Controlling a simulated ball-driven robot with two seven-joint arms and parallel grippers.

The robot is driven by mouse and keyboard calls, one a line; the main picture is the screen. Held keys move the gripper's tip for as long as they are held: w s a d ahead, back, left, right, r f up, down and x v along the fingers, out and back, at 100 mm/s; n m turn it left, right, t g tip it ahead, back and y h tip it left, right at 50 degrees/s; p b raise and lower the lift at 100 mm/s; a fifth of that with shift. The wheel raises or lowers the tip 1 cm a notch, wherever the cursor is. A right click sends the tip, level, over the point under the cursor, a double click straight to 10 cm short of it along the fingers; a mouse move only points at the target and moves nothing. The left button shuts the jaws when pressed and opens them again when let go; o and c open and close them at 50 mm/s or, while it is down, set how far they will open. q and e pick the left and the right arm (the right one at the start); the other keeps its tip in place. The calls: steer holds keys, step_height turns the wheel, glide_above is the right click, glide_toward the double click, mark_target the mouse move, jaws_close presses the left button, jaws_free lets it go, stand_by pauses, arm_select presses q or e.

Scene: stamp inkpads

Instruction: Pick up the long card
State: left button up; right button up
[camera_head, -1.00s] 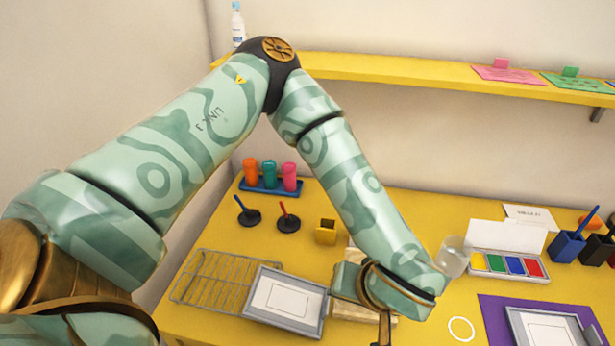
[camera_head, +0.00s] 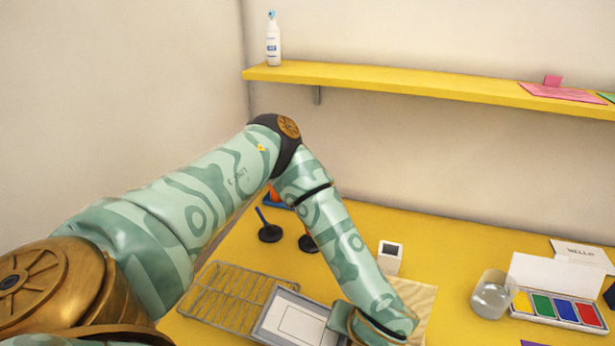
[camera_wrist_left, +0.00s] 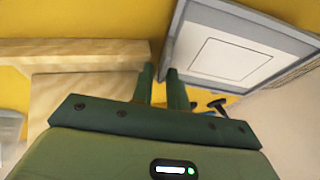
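My left gripper (camera_wrist_left: 161,72) shows in the wrist view with its two dark green fingers a small gap apart and nothing visible between them. In the head view my left forearm hides it. It is beside a grey-framed tray (camera_wrist_left: 192,28), which also shows in the head view (camera_head: 268,330). The tray bears a white sheet with a rectangle outline (camera_head: 303,322). A white card reading HELLO (camera_head: 582,252) lies at the back right. I cannot tell which of these, if any, is the long card. My right gripper is not in view.
A pale wooden piece (camera_wrist_left: 75,88) lies left of the fingers. A wire rack (camera_head: 228,298) stands left of the tray. A glass (camera_head: 491,297) and a colour inkpad box (camera_head: 560,308) stand at right. A yellow shelf (camera_head: 430,86) runs along the wall.

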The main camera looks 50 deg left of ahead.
arm_select(q)
steer(key=shift+s+r, duration=0.1)
jaws_close()
steer(key=shift+r, duration=0.1)
